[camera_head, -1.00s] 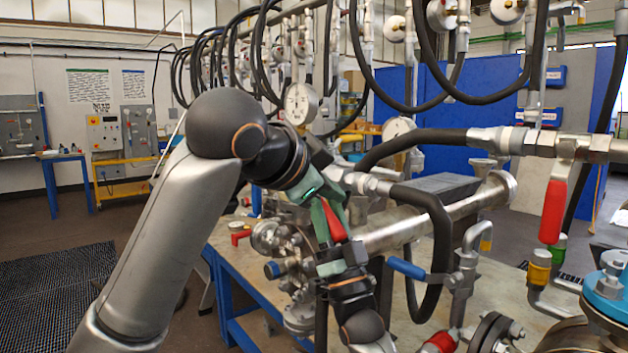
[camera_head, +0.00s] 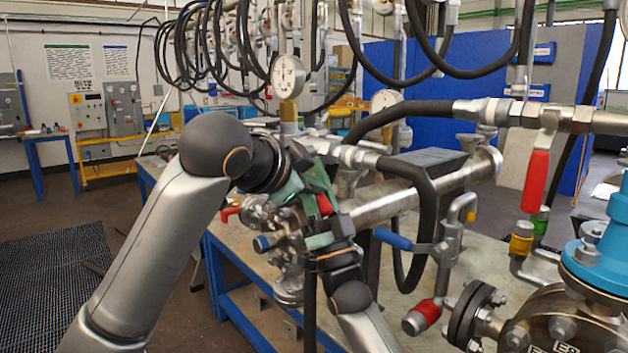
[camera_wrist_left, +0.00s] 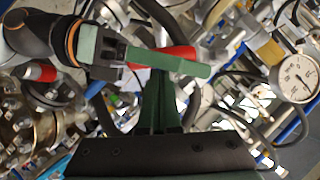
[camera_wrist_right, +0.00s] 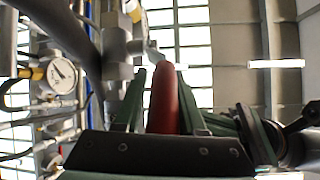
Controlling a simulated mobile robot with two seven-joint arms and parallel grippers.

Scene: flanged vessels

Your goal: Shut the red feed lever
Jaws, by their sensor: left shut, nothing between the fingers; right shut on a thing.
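A red lever handle (camera_head: 324,205) shows between my two grippers, in front of the steel pipe vessel. My right gripper (camera_head: 328,234), coming up from below, is shut on it. In the right wrist view the red handle (camera_wrist_right: 164,98) stands lengthwise between the green fingers. My left gripper (camera_head: 309,186) is close beside the handle, on its upper left side, shut and empty. In the left wrist view its closed fingers (camera_wrist_left: 158,98) point at the red handle (camera_wrist_left: 172,56), which a green right finger partly covers. The lever's pivot is hidden by the grippers; I cannot tell its valve position.
Another red lever (camera_head: 536,181) hangs from the pipe at right. A blue-handled lever (camera_head: 393,239) and a red fitting (camera_head: 427,311) are right of my grippers. A gauge (camera_head: 288,77) and black hoses stand close above. A blue-topped vessel (camera_head: 598,255) fills the lower right.

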